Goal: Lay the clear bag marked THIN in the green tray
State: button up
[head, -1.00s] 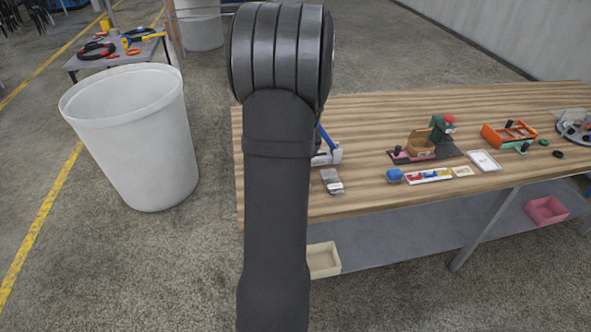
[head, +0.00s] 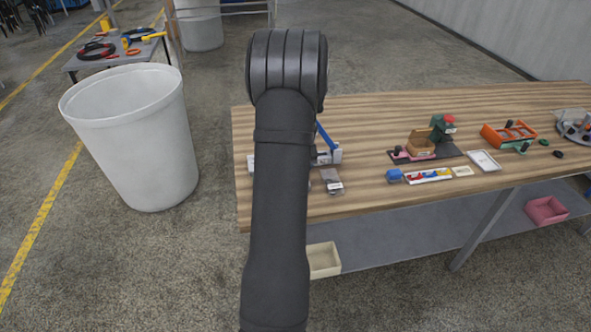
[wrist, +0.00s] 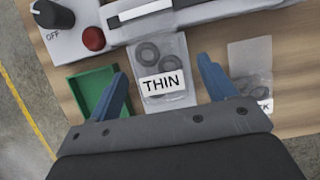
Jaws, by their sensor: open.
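The clear bag marked THIN (wrist: 148,54) lies on the wooden bench in the wrist view, with dark rings inside and a white label. The green tray (wrist: 84,94) is to its left, partly covered by my left finger. My gripper (wrist: 163,68) is open, its blue fingers on either side of the THIN bag in the picture, with nothing held. The height of the fingers above the bag is unclear. In the head view my arm hides the gripper and the green tray.
A grey machine with an OFF knob (wrist: 52,14) and red button (wrist: 93,38) stands just beyond. The bench's front edge is close; bare wood (head: 365,195) lies to the right.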

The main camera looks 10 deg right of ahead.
jog(key=c, duration=1.4)
jog(key=shift+r, duration=0.1)
